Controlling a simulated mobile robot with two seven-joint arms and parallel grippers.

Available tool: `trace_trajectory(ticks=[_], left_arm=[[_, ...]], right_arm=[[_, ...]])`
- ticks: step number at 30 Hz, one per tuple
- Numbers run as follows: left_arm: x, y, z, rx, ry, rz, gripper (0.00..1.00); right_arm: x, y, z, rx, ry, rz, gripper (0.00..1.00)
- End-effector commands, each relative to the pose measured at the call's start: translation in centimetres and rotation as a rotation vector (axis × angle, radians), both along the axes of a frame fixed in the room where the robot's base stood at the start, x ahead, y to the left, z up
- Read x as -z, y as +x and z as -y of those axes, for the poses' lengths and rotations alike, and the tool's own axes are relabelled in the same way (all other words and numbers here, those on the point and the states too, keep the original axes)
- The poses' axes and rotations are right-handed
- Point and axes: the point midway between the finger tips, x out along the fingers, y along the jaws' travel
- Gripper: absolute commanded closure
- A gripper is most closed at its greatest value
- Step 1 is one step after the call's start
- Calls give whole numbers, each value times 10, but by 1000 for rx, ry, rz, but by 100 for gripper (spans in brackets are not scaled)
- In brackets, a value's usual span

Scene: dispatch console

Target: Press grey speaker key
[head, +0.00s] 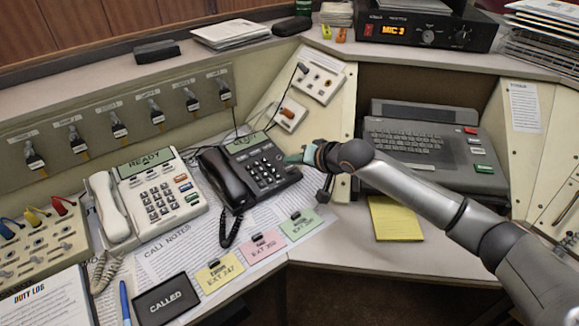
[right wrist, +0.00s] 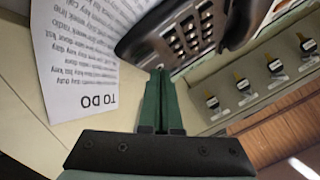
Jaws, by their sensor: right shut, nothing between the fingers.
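The black desk phone (head: 262,178) stands on the desk with its handset on its left side and a green display at the top. It also shows at the top of the right wrist view (right wrist: 190,35), with pale keys. My right gripper (head: 292,158) is at the phone's right edge in the head view. In the right wrist view its green fingers (right wrist: 160,72) are shut and empty, with the tips close to the phone's edge; I cannot tell whether they touch. I cannot make out a grey speaker key for certain. My left gripper is not in view.
A white phone (head: 160,195) reading READY stands left of the black one. Coloured cards, such as the pink one (head: 258,247), lie in front. A grey keyboard terminal (head: 430,150) is at the right, with a yellow pad (head: 396,218) before it.

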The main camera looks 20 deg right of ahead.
Motion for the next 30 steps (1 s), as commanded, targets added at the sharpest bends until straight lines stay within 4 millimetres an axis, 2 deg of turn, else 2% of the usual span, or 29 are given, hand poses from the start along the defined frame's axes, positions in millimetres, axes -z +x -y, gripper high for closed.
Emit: trace_trajectory(ticks=[3,9,12,18,30], left_arm=[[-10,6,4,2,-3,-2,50],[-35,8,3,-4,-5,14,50],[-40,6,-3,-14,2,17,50],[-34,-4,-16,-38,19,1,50],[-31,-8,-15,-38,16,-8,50]], right_arm=[[-18,-2,0,0,1,-1,100],[-37,-5,1,-1,1,-1,100],[-46,-6,2,-1,0,-1,100],[-51,-7,3,-1,-1,0,100],[-49,-7,3,0,0,0,100]])
